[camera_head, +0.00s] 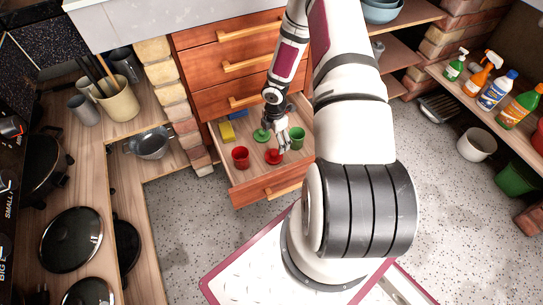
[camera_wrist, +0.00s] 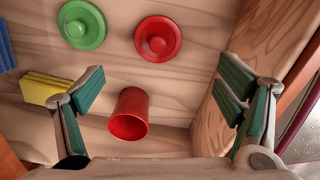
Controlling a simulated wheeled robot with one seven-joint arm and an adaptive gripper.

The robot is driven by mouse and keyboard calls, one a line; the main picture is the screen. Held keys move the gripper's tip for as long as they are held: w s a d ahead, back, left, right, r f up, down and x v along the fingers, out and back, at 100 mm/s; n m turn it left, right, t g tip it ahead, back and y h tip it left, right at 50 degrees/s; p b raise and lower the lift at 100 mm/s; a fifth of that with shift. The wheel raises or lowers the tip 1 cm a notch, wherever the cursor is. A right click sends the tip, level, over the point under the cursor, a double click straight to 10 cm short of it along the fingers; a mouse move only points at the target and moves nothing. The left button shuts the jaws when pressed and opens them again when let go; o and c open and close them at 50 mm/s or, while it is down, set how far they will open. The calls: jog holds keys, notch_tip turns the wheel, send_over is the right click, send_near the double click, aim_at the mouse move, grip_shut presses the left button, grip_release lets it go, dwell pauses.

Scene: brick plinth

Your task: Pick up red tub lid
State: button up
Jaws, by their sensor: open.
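The red tub lid (camera_head: 273,157) is a round disc with a raised knob, lying flat on the floor of the open drawer. In the wrist view the red lid (camera_wrist: 157,39) is at the top centre, beyond the fingertips. My gripper (camera_head: 283,143) is inside the drawer area, close to the lid in the head view. In the wrist view my gripper (camera_wrist: 160,90) is wide open with nothing between its pads. The red tub (camera_wrist: 129,114) lies between and below the fingers in that view; it also shows in the head view (camera_head: 240,158).
A green lid (camera_wrist: 81,24) lies beside the red one. A green tub (camera_head: 297,139), a yellow block (camera_head: 226,132) and a blue block (camera_head: 238,113) share the drawer (camera_head: 248,192). The drawer's wooden side wall (camera_wrist: 267,45) stands close to my right finger in the wrist view.

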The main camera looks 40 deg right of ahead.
aim_at(274, 153)
jog(key=f+b, duration=0.2)
jog(key=f, duration=0.3)
jog(key=f+b, duration=0.2)
jog(key=f, duration=0.4)
jog(key=shift+w, duration=0.2)
jog(key=shift+r, duration=0.1)
jog(key=c, duration=0.9)
